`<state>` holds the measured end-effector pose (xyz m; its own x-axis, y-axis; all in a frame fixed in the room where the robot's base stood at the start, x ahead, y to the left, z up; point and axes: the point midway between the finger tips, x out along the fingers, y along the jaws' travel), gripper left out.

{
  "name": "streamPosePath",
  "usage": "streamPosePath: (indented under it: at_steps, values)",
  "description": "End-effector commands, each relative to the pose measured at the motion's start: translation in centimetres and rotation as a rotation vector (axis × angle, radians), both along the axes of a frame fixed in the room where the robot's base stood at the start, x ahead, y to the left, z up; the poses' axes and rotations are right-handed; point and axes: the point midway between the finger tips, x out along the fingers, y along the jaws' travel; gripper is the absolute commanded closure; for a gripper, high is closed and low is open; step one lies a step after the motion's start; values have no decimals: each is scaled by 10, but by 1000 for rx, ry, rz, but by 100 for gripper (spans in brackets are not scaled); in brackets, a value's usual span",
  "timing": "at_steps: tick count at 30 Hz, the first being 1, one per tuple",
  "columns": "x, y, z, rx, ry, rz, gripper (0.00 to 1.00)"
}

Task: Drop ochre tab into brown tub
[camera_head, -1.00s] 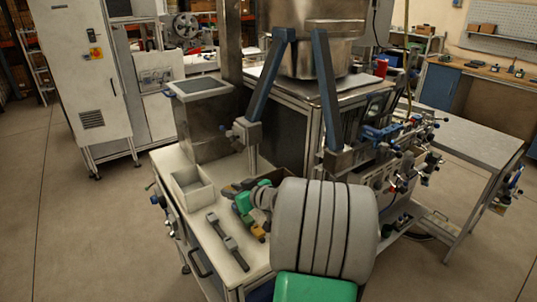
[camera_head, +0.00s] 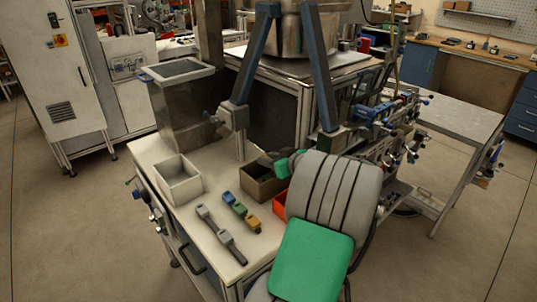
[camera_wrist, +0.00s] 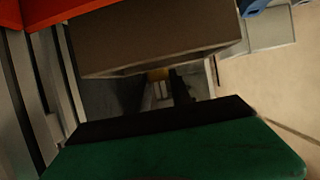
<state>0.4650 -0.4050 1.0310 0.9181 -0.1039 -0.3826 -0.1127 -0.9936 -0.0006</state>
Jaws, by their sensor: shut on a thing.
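The brown tub (camera_head: 258,190) stands on the white bench, beside an orange-red bin. My gripper (camera_head: 266,160) is at the tub's far side, at about rim height or above, partly hidden by my arm. In the wrist view my gripper (camera_wrist: 167,90) is shut on a small ochre piece, the ochre tab (camera_wrist: 158,74), which shows between the dark fingers. The brown tub (camera_wrist: 150,40) fills the upper middle of that view, close to the tab. Whether the tab is over the tub's opening I cannot tell.
A strip of blue, green and ochre blocks (camera_head: 240,211) and a grey strip (camera_head: 222,236) lie on the bench. A white open box (camera_head: 178,181) stands at left. The orange-red bin (camera_head: 280,204) is right of the tub. A metal frame rises behind.

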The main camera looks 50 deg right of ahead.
Motion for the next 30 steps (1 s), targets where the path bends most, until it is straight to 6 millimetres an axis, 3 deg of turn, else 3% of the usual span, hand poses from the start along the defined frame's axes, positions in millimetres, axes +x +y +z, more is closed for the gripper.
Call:
streamPosePath:
  at_steps: [6, 7, 16, 25, 30]
  values:
    - [1, 1, -1, -1, 0, 1, 100]
    - [1, 1, -2, -1, 0, 1, 73]
    - [1, 1, -1, -1, 0, 1, 49]
    - [-3, 1, 0, -1, 0, 0, 49]
    - [-31, 3, 10, -3, -1, -3, 49]
